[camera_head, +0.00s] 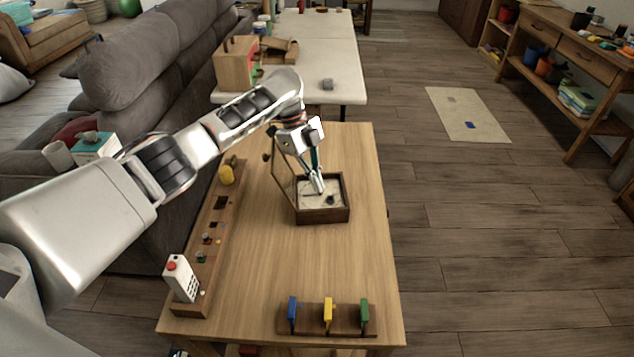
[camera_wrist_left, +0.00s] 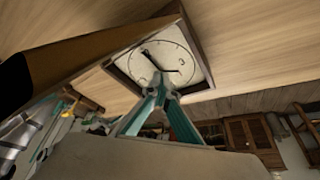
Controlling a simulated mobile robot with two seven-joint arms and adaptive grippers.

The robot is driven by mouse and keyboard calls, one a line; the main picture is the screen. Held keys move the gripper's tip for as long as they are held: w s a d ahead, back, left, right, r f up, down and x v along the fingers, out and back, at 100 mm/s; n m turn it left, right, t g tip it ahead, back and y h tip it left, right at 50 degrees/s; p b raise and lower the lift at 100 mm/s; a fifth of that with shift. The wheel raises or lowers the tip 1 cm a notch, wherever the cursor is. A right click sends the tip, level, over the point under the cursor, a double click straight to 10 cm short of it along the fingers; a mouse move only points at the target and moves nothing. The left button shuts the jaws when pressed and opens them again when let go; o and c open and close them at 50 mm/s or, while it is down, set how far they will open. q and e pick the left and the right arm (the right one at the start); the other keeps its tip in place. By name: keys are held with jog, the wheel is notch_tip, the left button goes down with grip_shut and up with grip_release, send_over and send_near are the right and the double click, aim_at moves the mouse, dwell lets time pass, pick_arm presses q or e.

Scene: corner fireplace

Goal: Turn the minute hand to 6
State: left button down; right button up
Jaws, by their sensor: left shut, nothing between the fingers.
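A clock with a dark wooden box frame (camera_head: 322,216) and a pale face lies face up on the wooden table, its framed lid standing open on the left side. My left gripper (camera_head: 318,187) points down over the face with its fingers shut and empty. In the left wrist view the shut fingertips (camera_wrist_left: 160,86) are at the near part of the round face (camera_wrist_left: 172,50), close to its dark hands (camera_wrist_left: 158,65). One hand points up-left and another points right there. Whether the fingertips touch a hand, and which is the minute hand, I cannot tell.
A long wooden rack (camera_head: 212,245) with a white remote-like box (camera_head: 181,278) runs along the table's left side. A small stand with blue, yellow and green pieces (camera_head: 328,312) is at the near edge. The table right of the clock is clear.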

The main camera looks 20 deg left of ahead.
pick_arm(q)
jog(key=shift+s+f, duration=0.1)
jog(key=shift+f, duration=0.15)
